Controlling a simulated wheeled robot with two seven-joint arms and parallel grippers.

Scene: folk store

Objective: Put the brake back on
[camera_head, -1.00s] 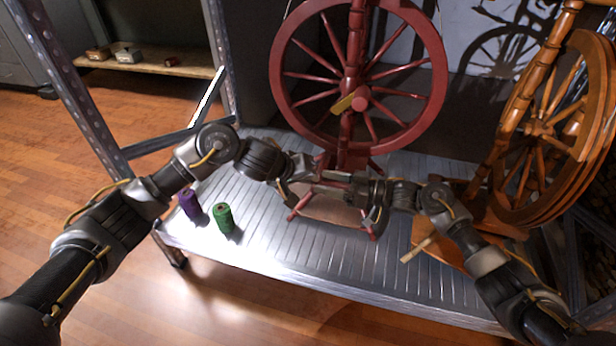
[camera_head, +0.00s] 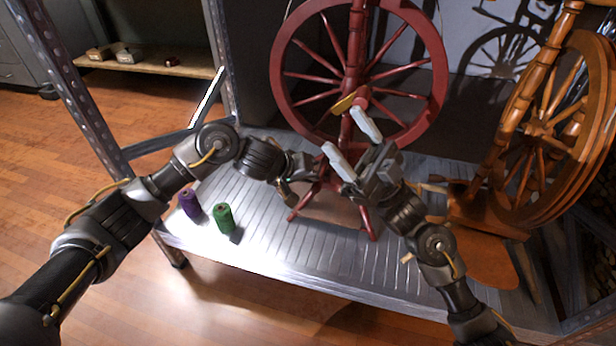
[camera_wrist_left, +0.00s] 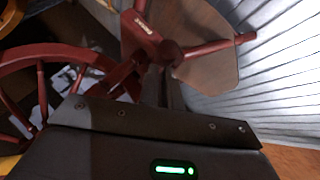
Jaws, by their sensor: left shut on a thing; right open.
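The red spinning wheel (camera_head: 436,95) stands upright on the metal shelf. A yellow wooden piece (camera_head: 344,103) lies slantwise by its hub; I cannot tell if it is the brake. My left gripper (camera_head: 308,181) is low at the red wheel's stand, shut on a part of it that its fingers mostly hide. In the left wrist view its fingers (camera_wrist_left: 168,88) reach to a red hub-like part (camera_wrist_left: 170,52) with red arms. My right gripper (camera_head: 350,138) is open and empty, its pale fingers pointing up in front of the wheel, below the yellow piece.
A purple spool (camera_head: 189,204) and a green spool (camera_head: 224,218) stand on the metal shelf (camera_head: 290,260) at the left. An orange-brown spinning wheel (camera_head: 540,130) stands close at the right. A perforated post (camera_head: 85,110) rises at the left. The shelf's front middle is clear.

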